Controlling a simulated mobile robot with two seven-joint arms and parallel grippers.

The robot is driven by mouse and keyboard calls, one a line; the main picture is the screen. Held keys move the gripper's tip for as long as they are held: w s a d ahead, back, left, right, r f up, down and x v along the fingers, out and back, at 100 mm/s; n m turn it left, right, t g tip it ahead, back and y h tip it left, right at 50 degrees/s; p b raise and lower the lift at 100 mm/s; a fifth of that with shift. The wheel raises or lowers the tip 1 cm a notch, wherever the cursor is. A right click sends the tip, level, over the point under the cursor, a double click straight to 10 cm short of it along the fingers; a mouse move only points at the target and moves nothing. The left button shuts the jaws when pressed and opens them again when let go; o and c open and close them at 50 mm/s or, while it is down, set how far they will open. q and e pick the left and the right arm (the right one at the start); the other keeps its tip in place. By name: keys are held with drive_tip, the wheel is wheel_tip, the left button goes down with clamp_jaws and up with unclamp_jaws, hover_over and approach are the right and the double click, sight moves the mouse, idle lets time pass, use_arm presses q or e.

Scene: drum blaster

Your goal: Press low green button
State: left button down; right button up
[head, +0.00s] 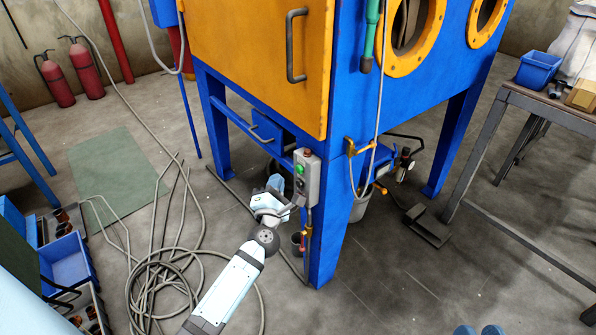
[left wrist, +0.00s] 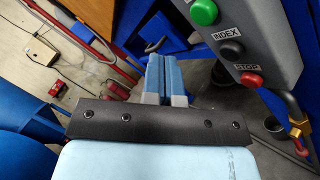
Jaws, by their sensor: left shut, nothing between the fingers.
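A grey control box (head: 306,178) is mounted on the front left leg of the blue cabinet. The left wrist view shows part of its face, with a green button (left wrist: 204,12) at the top edge of the picture. Below it are a black button (left wrist: 230,49) labelled INDEX and a red button (left wrist: 251,80) labelled STOP. The box's upper part is cut off there. My left gripper (head: 275,182) is just left of the box. Its light blue fingers (left wrist: 163,75) are together and empty, to the left of the buttons, with no visible contact.
The blue cabinet (head: 415,98) with an orange door (head: 255,50) stands above and behind. A grey hose hangs in front of it. Coiled cables (head: 160,275) lie on the floor at left. A metal table (head: 545,108) stands at right.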

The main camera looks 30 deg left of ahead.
sight(294, 161)
use_arm(q)
drive_tip(key=shift+w+d, duration=0.3)
drive_tip(key=shift+w, duration=0.4)
drive_tip(key=shift+w+d, duration=0.3)
drive_tip(key=shift+w, duration=0.4)
idle(1.0)
drive_tip(key=shift+w+d, duration=0.15)
drive_tip(key=shift+w, duration=0.25)
drive_tip(key=shift+w+d, duration=0.2)
drive_tip(key=shift+w, duration=0.2)
idle(0.8)
drive_tip(key=shift+s, duration=0.1)
drive_tip(key=shift+s+a, duration=0.35)
drive_tip(key=shift+s, duration=0.35)
drive_tip(key=shift+s, duration=0.1)
drive_tip(key=shift+s+a+p, duration=0.2)
drive_tip(key=shift+s+a, duration=0.1)
drive_tip(key=shift+s, duration=0.45)
drive_tip(key=shift+s+a+p, duration=0.15)
drive_tip(key=shift+s+a, duration=0.2)
drive_tip(key=shift+s, duration=0.4)
drive_tip(key=shift+s+a+p, duration=0.2)
drive_tip(key=shift+s+a, duration=0.1)
drive_tip(key=shift+s, duration=0.45)
